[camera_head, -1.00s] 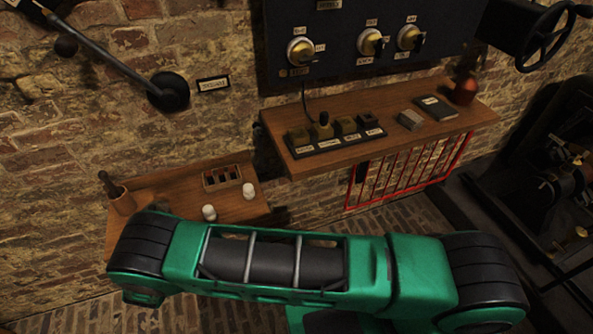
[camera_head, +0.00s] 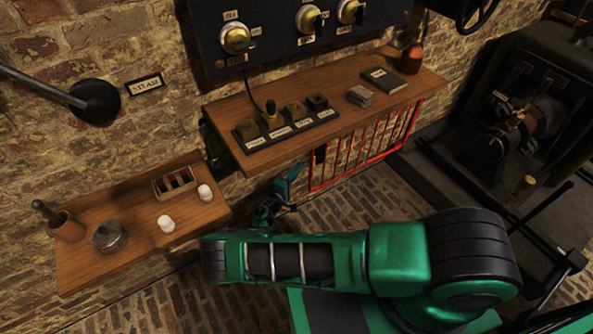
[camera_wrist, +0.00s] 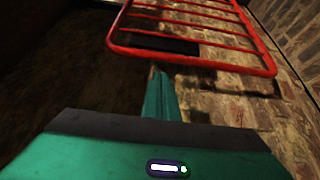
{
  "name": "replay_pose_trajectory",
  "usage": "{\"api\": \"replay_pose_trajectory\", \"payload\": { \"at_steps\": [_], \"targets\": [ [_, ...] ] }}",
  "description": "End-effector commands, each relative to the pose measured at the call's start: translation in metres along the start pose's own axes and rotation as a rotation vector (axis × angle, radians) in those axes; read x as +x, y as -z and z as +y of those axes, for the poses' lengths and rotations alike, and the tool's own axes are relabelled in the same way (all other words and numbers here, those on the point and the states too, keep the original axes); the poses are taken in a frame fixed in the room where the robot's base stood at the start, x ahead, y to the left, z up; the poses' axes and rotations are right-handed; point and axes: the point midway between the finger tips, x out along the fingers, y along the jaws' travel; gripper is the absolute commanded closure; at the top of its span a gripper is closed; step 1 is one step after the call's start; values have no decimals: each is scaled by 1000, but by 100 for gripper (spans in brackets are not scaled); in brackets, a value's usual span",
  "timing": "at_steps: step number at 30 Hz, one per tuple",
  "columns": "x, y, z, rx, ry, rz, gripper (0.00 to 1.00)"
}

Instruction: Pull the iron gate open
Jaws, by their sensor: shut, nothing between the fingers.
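The iron gate (camera_head: 360,169) is a red barred frame low on the brick wall, beneath the long wooden shelf. A dark plate shows at its left side. In the wrist view the gate's red frame (camera_wrist: 190,60) fills the upper middle, with a black plate behind its bars. I cannot tell whether it stands off the wall. My gripper (camera_head: 290,203) is just left of the gate's lower left corner in the head view. In the wrist view its green finger (camera_wrist: 158,92) points up close below the frame; contact is unclear. The gripper is shut and empty.
The long shelf (camera_head: 330,127) with a row of small labelled blocks overhangs the gate. A lower shelf (camera_head: 110,240) with white cups, a tin and a wooden pot is at left. Dark machinery (camera_head: 525,110) stands at right. Brick floor is clear below the gate.

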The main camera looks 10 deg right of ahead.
Motion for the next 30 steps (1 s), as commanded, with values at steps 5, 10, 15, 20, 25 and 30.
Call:
{"api": "replay_pose_trajectory", "payload": {
  "at_steps": [5,10,15,20,25,30],
  "targets": [
    [31,0,0,0,0,-1,100],
    [55,1,0,0,1,0,100],
    [68,1,0,0,1,0,100],
    [71,2,0,0,1,1,100],
    [71,2,0,0,1,1,100],
    [68,-3,0,0,2,1,100]
  ]
}}
